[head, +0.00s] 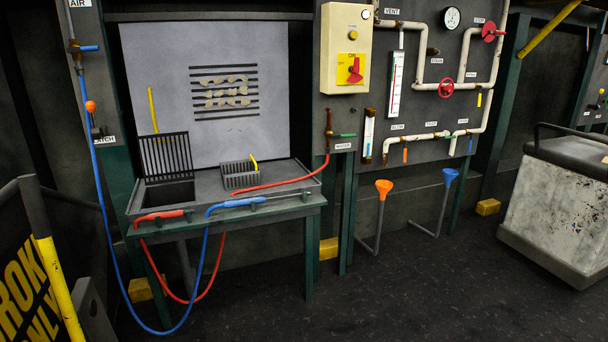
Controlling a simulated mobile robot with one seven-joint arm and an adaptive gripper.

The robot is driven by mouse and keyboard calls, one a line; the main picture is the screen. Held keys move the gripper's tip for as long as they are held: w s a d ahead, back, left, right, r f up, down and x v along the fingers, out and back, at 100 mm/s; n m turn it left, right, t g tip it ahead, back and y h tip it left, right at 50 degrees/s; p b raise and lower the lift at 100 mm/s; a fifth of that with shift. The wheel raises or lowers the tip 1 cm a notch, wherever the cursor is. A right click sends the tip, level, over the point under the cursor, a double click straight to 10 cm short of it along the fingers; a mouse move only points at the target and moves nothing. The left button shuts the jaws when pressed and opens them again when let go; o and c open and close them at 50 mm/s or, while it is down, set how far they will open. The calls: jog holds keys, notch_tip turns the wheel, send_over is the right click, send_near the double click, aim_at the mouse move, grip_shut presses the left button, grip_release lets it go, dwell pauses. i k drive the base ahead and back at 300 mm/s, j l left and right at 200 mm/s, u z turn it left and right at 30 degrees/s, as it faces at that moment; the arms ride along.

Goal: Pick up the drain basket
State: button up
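A small grey slotted basket (238,180), which looks like the drain basket, sits on the right part of the bench top (205,188). A short yellow piece (254,163) sticks up at its right side. A dark barred grate (166,155) stands upright at the left of the bench, behind a dark sink opening (168,194). A yellow rod (153,110) rises behind the grate. My gripper is not in view.
A red hose (285,182) crosses the bench right of the basket. Red (160,216) and blue (236,204) hose handles lie along the front edge, their hoses hanging below. A yellow-and-black sign (30,290) stands front left. The floor in front is clear.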

aim_at(240, 170)
jog(key=i+l+z, duration=0.1)
jog(key=i, duration=0.55)
jog(key=i+l+z, duration=0.15)
jog(key=i, duration=0.5)
jog(key=i+j, duration=0.25)
jog(key=j, duration=0.15)
jog(key=i+j, duration=0.25)
jog(key=i+j+z, duration=0.1)
jog(key=j, duration=0.35)
jog(key=i+j, duration=0.55)
jog(key=j, duration=0.25)
